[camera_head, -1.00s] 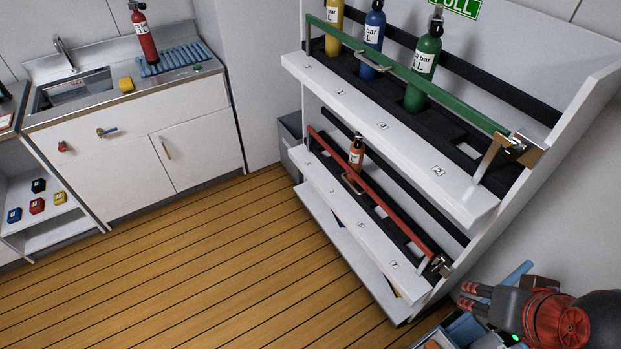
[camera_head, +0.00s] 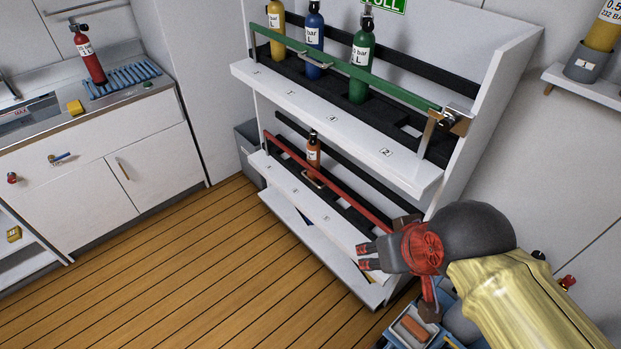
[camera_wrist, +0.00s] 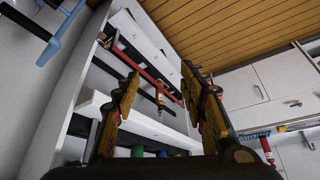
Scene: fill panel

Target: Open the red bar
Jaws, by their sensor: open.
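The red bar (camera_head: 330,185) runs along the lower shelf of the white rack, slanting down to the right. It has a small metal handle (camera_head: 313,178) near its middle. Its right end is hidden behind my gripper in the head view. My gripper (camera_head: 362,257) is in front of the lower shelf's right end, fingers pointing left, apart from the handle. In the wrist view the red bar (camera_wrist: 145,67) shows beyond and between the open fingers of my gripper (camera_wrist: 160,88). Nothing is between the fingers.
An orange bottle (camera_head: 313,150) stands behind the red bar. A green bar (camera_head: 350,68) crosses the upper shelf before yellow, blue and green bottles. A blue container (camera_head: 400,338) sits below my arm. A sink counter (camera_head: 110,105) stands at left. The wooden floor (camera_head: 190,270) is clear.

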